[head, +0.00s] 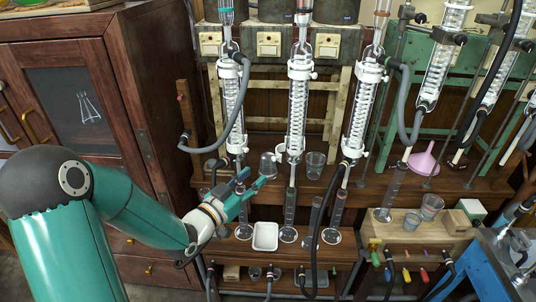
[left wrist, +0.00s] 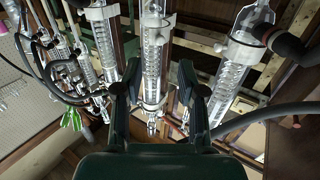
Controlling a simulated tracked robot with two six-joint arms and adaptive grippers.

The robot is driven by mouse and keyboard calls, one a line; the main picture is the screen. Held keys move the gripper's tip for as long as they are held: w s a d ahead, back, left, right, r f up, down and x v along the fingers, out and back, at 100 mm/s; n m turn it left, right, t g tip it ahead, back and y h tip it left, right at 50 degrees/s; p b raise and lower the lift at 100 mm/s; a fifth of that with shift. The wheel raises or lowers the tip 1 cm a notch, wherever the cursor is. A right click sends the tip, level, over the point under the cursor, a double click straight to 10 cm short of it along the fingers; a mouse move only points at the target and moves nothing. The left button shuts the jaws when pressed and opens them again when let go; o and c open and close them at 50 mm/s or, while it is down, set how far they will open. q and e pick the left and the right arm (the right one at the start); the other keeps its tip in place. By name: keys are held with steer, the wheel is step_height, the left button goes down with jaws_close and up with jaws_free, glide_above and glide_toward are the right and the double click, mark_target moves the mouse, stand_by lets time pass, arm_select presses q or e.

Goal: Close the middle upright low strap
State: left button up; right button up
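Three glass condensers stand upright in a row in the head view. The middle one (head: 298,95) has a white upper collar (head: 301,69) and a white lower fitting (head: 295,144); I cannot tell whether a strap there is open or shut. My left gripper (head: 258,186) is in front of the rack, left of and below that lower fitting, with nothing seen in it. In the left wrist view its two dark fingers (left wrist: 155,97) are apart. A coiled condenser (left wrist: 153,75) with a pale collar (left wrist: 158,32) lies beyond the gap. My right gripper is out of view.
Grey hoses hang by the left condenser (head: 231,95) and the right condenser (head: 359,110). A white tray (head: 265,237) and several glass cylinders stand on the lower shelf. A beaker (head: 315,164) is on the upper shelf. A wooden cabinet (head: 85,85) stands left.

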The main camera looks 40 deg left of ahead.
mark_target(273, 160)
arm_select(q)
steer(key=w+p, duration=0.1)
steer(key=w, duration=0.7)
steer(key=shift+c, duration=0.2)
